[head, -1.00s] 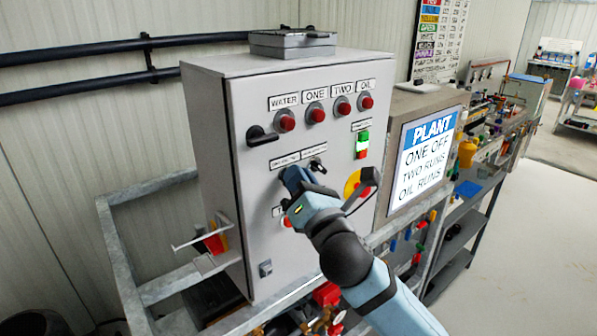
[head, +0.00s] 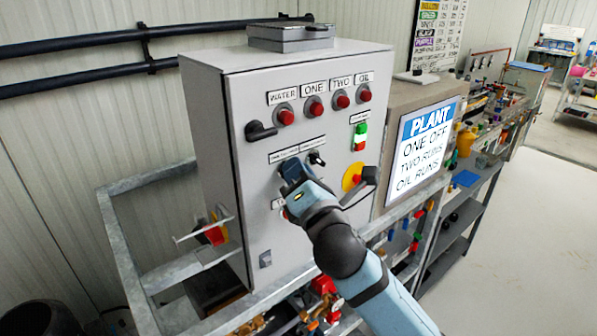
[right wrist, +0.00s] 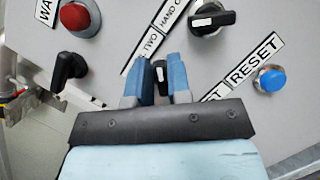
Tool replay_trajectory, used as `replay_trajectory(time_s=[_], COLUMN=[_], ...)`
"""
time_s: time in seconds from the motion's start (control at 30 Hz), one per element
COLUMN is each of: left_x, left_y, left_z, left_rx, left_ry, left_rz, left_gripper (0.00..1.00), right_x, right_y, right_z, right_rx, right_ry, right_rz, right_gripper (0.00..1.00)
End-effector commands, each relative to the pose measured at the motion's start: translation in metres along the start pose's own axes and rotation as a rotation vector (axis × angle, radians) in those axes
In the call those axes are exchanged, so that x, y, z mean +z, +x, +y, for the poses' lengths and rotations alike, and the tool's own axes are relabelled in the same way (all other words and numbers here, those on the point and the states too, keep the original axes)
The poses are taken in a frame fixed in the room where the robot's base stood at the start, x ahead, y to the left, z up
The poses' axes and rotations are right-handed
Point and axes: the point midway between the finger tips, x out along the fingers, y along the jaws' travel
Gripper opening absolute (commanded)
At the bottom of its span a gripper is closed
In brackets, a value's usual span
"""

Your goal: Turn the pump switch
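The pump switch is a small black turn knob, seen in the right wrist view (right wrist: 160,74) below a label ending in TWO. My right gripper (right wrist: 160,88) has its two blue fingers on either side of the knob, with almost no gap, so it looks shut on it. The knob's pointer stands roughly along the fingers. In the head view my right gripper (head: 287,168) is against the front of the grey control cabinet (head: 250,215) and hides the switch. My left gripper is not in view.
A second black knob (right wrist: 212,18) sits close by, with a blue reset button (right wrist: 271,80) to the right. A black cabinet handle (head: 260,132), red lamps (head: 313,106) and a red-yellow switch (head: 354,177) are on the panel. The plant sign (head: 420,150) stands to the right.

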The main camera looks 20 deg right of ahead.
Motion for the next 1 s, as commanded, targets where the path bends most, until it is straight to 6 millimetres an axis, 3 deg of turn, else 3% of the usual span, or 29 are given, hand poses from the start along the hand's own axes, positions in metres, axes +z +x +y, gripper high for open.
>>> replay_trajectory(time_s=[0.03,0.07,0.47,1.0], left_x=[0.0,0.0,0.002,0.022], left_y=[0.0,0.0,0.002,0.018], left_z=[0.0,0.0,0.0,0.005], left_rx=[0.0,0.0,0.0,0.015], left_ry=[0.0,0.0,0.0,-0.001], left_rz=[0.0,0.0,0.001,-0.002], left_gripper=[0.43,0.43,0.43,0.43], right_x=[0.0,0.0,-0.001,-0.001], right_y=[0.0,0.0,-0.009,-0.118], right_z=[0.0,0.0,-0.001,-0.001], right_rx=[0.0,0.0,0.0,-0.001], right_ry=[0.0,0.0,-0.001,0.0], right_rz=[0.0,0.0,0.001,0.002], right_gripper=[0.3,0.37,0.37,0.37])
